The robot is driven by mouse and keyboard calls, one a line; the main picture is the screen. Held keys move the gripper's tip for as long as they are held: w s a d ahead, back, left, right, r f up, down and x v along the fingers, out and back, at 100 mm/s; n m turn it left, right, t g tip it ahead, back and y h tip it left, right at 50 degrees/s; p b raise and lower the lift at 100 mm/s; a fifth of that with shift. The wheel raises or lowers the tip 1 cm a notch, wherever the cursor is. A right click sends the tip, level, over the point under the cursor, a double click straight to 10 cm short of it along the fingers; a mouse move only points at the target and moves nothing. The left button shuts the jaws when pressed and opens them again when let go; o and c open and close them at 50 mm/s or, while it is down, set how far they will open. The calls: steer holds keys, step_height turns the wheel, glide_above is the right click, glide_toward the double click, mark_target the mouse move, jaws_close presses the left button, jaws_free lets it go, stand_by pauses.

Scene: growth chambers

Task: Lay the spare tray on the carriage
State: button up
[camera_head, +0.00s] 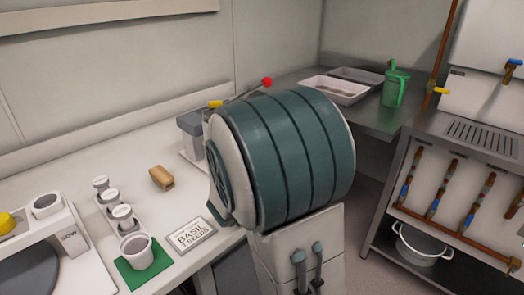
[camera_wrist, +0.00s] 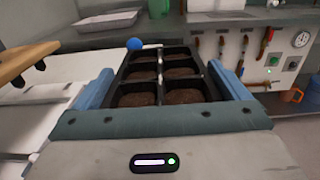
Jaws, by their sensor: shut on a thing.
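In the wrist view a black tray (camera_wrist: 159,76) with several cells of brown soil sits between the two blue fingers of my gripper (camera_wrist: 163,84). My gripper is shut on it, with a finger along each side. The tray points away from the wrist and looks roughly level. I cannot tell whether anything supports it from below. In the head view my own large teal arm part blocks the middle, and neither my gripper nor the black tray shows. I cannot make out the carriage for certain in either view.
A blue ball knob (camera_wrist: 134,44) is close beside the tray's far left. A wooden piece (camera_wrist: 28,60) is at left. White trays (camera_head: 336,90) and a green watering can (camera_head: 395,86) stand on the steel bench. Cups (camera_head: 135,245) and a sign (camera_head: 190,234) occupy the white counter.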

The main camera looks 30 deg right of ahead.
steer(key=w, duration=0.2)
steer(key=w+a, duration=0.1)
steer(key=w, duration=0.1)
steer(key=w+a+p, duration=0.1)
steer(key=w, duration=0.1)
steer(key=shift+w+a, duration=0.2)
steer(key=shift+w, duration=0.15)
steer(key=w, duration=0.2)
steer(key=a, duration=0.1)
steer(key=shift+w+f, duration=0.35)
steer(key=shift+w, duration=0.05)
steer(key=shift+s+f, duration=0.1)
steer(key=shift+f, duration=0.25)
steer(key=o, duration=1.2)
steer(key=shift+o, duration=0.5)
steer(key=shift+d, duration=0.1)
steer(key=v, duration=0.7)
steer(key=shift+a, duration=0.35)
steer(key=shift+s+d, duration=0.1)
